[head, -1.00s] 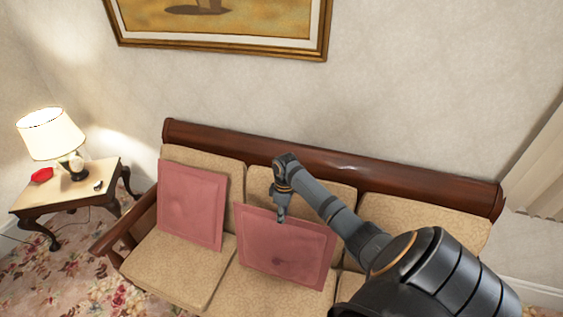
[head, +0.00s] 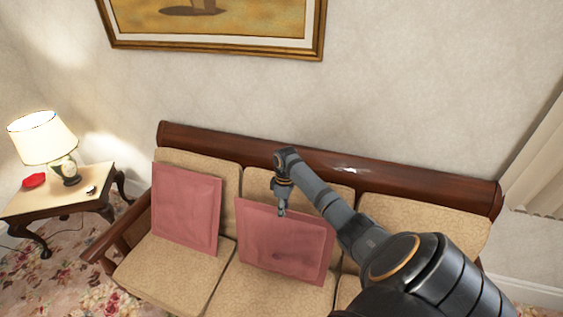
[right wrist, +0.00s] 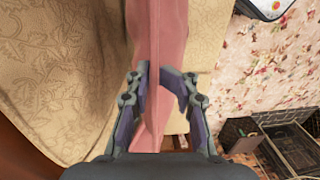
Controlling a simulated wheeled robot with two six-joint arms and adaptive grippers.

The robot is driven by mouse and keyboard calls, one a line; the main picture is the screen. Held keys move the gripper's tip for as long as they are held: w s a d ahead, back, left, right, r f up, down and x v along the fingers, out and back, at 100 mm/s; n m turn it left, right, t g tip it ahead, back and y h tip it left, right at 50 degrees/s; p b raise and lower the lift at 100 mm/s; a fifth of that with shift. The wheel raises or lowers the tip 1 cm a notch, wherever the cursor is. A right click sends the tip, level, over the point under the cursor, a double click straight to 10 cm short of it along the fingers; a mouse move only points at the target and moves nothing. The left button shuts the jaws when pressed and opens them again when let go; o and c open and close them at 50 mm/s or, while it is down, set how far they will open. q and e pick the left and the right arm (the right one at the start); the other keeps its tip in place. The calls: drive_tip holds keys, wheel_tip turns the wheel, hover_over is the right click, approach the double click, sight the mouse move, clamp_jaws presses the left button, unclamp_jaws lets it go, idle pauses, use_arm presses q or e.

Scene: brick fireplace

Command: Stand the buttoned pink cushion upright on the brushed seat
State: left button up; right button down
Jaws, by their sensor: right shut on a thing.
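A square pink cushion (head: 300,245) with a faint dark mark in its middle stands nearly upright over the middle seat of the tan sofa (head: 255,292). My right gripper (head: 282,211) is shut on its top edge. In the right wrist view the gripper (right wrist: 157,72) has its fingers on both faces of the cushion (right wrist: 170,28), seen edge-on. I cannot tell whether the cushion's lower edge touches the seat. A second pink cushion (head: 187,208) leans on the backrest at the left seat. My left gripper is not in view.
The sofa's wooden top rail (head: 230,143) runs behind the cushions. The right part of the sofa (head: 430,218) holds no cushion but lies partly behind my arm. A side table (head: 85,186) with a lit lamp (head: 40,140) stands at the left.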

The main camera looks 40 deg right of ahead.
drive_tip(key=shift+w+d, duration=0.25)
drive_tip(key=shift+d, duration=0.25)
drive_tip(key=c, duration=1)
unclamp_jaws()
wheel_tip(320, 180, up, 10)
drive_tip(key=p, duration=1.1)
